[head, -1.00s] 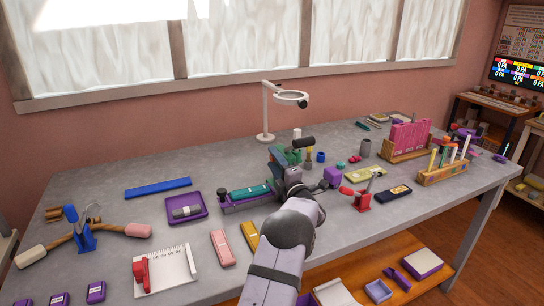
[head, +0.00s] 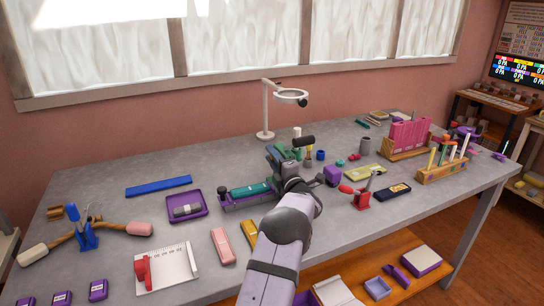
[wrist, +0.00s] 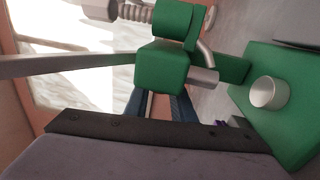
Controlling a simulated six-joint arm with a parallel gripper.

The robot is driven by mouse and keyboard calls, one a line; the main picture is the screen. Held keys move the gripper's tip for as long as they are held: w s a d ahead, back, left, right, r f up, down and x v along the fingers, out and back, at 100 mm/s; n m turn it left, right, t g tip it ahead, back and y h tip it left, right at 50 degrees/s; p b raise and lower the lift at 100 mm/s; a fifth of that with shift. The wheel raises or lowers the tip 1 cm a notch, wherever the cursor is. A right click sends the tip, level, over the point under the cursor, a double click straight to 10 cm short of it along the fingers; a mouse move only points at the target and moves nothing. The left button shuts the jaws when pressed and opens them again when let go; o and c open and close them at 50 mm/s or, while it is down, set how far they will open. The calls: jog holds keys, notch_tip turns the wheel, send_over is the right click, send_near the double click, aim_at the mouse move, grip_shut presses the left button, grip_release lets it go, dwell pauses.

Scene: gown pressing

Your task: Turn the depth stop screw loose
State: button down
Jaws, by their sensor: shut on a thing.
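A green press (head: 285,157) stands on the grey table near the middle in the head view. Its green body (wrist: 162,66) fills the centre of the wrist view, with a silver pin beside it and a threaded rod above. My gripper (wrist: 160,103) reaches in at this green body, its blue fingers close together. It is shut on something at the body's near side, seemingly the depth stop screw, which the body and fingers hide. In the head view my wrist covers the press's near side.
A purple tray-like base with a teal roll (head: 250,191) lies just left of the press. A purple block (head: 332,175) and a red-handled clamp (head: 361,196) stand to the right. A magnifier lamp (head: 267,110) stands behind.

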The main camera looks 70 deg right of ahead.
jog(key=shift+r+y+p, duration=0.4)
jog(key=shift+p, duration=0.15)
jog(key=shift+w+f+g+y+p, duration=0.1)
jog(key=shift+g+y+p, duration=0.45)
jog(key=shift+p, duration=0.5)
jog(key=shift+f+g+p, duration=0.35)
jog(key=shift+g, duration=0.1)
jog(key=c, duration=1.5)
grip_release()
jog(key=shift+b+v, duration=1.3)
jog(key=shift+v, duration=2.4)
